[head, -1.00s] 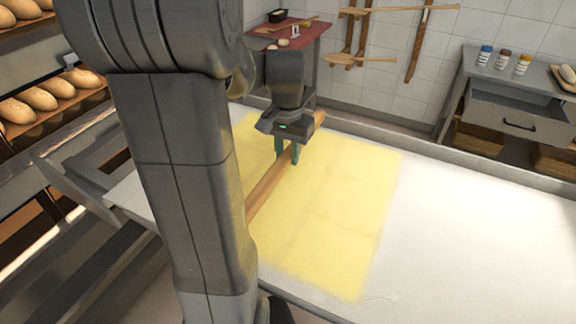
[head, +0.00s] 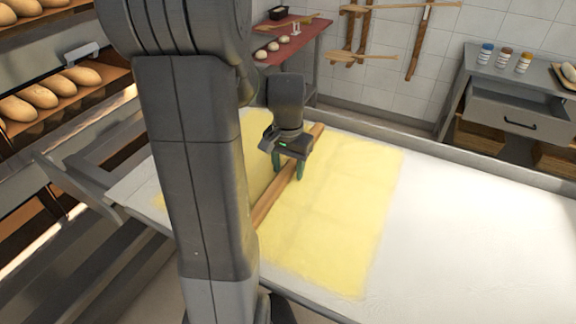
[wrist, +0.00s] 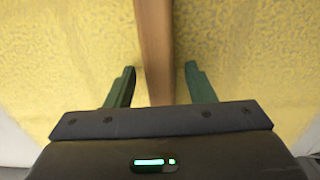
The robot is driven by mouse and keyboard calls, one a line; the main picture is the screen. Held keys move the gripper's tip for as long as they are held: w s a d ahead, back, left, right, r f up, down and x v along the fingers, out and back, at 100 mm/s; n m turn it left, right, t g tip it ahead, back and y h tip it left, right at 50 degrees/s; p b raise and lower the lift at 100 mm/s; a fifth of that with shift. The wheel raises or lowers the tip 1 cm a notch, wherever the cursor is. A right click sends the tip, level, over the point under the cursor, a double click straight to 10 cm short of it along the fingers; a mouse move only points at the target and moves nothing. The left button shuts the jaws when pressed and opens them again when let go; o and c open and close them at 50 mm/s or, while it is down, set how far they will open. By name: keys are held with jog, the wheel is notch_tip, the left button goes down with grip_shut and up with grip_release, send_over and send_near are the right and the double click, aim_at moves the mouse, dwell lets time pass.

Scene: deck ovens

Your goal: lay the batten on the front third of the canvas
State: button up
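The batten (head: 267,205) is a long wooden strip lying on the yellow canvas (head: 345,220), left of its middle in the head view. Its near end is hidden behind my arm. My gripper (head: 288,172) is low over the batten, with one green finger on each side of it. In the wrist view the batten (wrist: 154,40) runs between the two spread fingers of my gripper (wrist: 160,70), with a gap on both sides. The gripper is open and holds nothing.
The canvas lies on a white table (head: 470,230) with a raised grey back edge. The table's right side is clear. Bread racks (head: 60,90) stand at the left. A red side table (head: 300,45) and a grey drawer cabinet (head: 515,95) stand behind.

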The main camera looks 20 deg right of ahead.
aim_at(288, 167)
jog(key=shift+r, duration=0.15)
notch_tip(288, 167, up, 12)
dwell(0.6)
dwell(1.2)
